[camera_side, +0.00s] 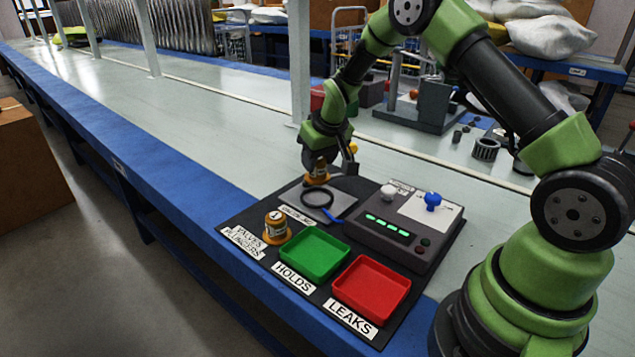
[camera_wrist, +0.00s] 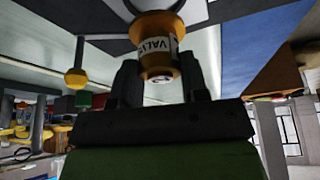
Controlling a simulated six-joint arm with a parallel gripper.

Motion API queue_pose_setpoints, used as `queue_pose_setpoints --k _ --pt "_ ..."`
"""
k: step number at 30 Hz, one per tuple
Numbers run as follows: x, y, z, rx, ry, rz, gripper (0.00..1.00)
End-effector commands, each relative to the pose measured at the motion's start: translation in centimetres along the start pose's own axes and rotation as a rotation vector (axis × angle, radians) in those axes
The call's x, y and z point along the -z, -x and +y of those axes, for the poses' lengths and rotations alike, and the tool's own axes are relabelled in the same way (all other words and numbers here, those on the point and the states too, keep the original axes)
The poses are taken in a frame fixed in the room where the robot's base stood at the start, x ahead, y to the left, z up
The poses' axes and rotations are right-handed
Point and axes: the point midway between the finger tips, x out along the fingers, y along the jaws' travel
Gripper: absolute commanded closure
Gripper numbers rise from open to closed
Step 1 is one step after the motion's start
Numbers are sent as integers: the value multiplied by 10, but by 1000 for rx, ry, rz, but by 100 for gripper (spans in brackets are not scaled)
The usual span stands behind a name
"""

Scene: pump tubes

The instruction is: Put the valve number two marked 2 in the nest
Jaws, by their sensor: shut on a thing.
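My gripper (camera_side: 320,163) is shut on an orange-brown valve (camera_side: 317,178) at the back left of the black mat, by the far end of a grey plate (camera_side: 340,205). I cannot make out the nest's opening.
A black tube loop (camera_side: 317,197) with a blue end lies on the grey plate. A green tray (camera_side: 314,254) and a red tray (camera_side: 372,289) stand at the front. A grey control box (camera_side: 390,232) with green lights and a blue knob (camera_side: 432,201) stands to the right. The bench at left is clear.

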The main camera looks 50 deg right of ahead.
Motion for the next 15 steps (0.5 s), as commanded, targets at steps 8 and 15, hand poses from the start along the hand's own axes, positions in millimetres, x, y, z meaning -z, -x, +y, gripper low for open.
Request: queue_pose_setpoints --k 8,15 --pt "-13 -32 -1 0 0 0 97" --pt "-18 -47 -1 0 0 5 97"
